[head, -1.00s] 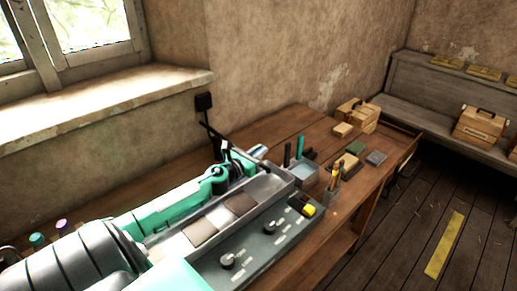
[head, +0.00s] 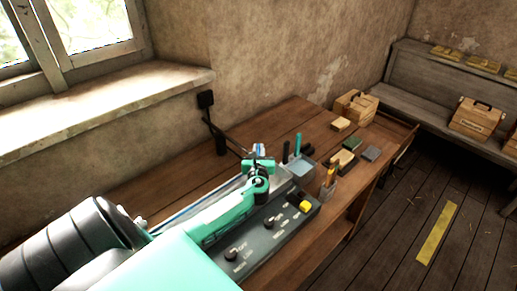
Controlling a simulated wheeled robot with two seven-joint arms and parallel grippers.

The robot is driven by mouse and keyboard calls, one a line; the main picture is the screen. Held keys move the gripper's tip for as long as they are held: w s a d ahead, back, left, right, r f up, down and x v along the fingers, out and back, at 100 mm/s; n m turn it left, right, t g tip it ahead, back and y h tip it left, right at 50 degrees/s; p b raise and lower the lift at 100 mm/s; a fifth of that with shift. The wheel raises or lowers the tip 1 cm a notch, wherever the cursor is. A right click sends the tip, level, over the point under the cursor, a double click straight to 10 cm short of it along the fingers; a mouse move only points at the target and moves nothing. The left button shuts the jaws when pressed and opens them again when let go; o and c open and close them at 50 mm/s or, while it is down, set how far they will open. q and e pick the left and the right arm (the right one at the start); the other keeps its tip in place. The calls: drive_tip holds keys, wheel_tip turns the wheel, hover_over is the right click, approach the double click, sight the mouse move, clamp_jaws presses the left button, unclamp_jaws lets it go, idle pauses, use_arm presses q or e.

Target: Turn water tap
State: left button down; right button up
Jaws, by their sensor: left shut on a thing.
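My left arm comes in from the lower left, and its gripper (head: 259,168) is over the far end of the grey machine (head: 284,226). It is shut at a small blue-and-white piece (head: 259,149) with a touch of red, just beyond the fingers. This piece may be the tap's handle; its lower part is hidden by the gripper, and I cannot make out a clear tap shape. The teal arm link covers most of the machine's trough. My right gripper is not in view.
The machine has dark knobs (head: 268,222) and a yellow button (head: 305,206) on its front. A pen holder (head: 326,190), a grey tray (head: 299,168) and small blocks stand to the right on the wooden bench (head: 292,121).

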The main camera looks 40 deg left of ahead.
use_arm(q)
drive_tip(key=shift+y, duration=0.3)
drive_tip(key=c, duration=1.5)
unclamp_jaws()
drive_tip(key=shift+s+d, duration=0.2)
drive_tip(key=p+v, duration=0.2)
drive_tip(key=v, duration=0.4)
drive_tip(key=p+v, duration=0.2)
drive_tip(key=v, duration=0.5)
drive_tip(key=shift+d+r+p, duration=0.15)
drive_tip(key=shift+r+p, duration=0.05)
drive_tip(key=shift+p, duration=0.2)
